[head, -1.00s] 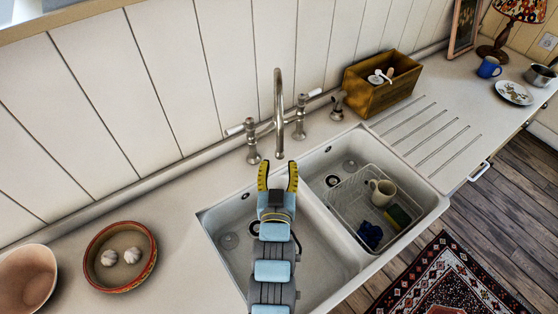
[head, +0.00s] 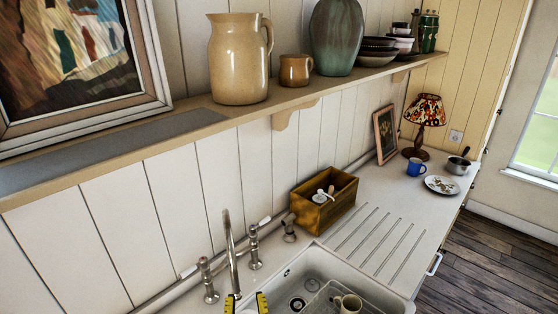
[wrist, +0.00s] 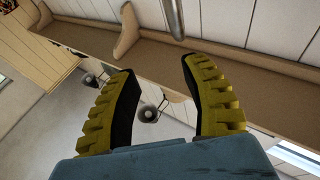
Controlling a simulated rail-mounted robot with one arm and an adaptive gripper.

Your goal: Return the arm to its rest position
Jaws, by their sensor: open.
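My gripper (head: 246,302) shows only by its yellow fingertips at the bottom edge of the head view, in front of the tap (head: 232,255). In the wrist view my gripper (wrist: 160,95) has its two yellow-and-black fingers spread apart, with nothing between them. A metal tube, seemingly the tap's spout (wrist: 174,15), shows at the top of the wrist view, beyond the fingertips. The rest of my arm is out of the head view.
A shelf (head: 290,98) with a jug (head: 238,58) and a green vase (head: 338,38) runs above. The ribbed drainboard (head: 375,240) is clear.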

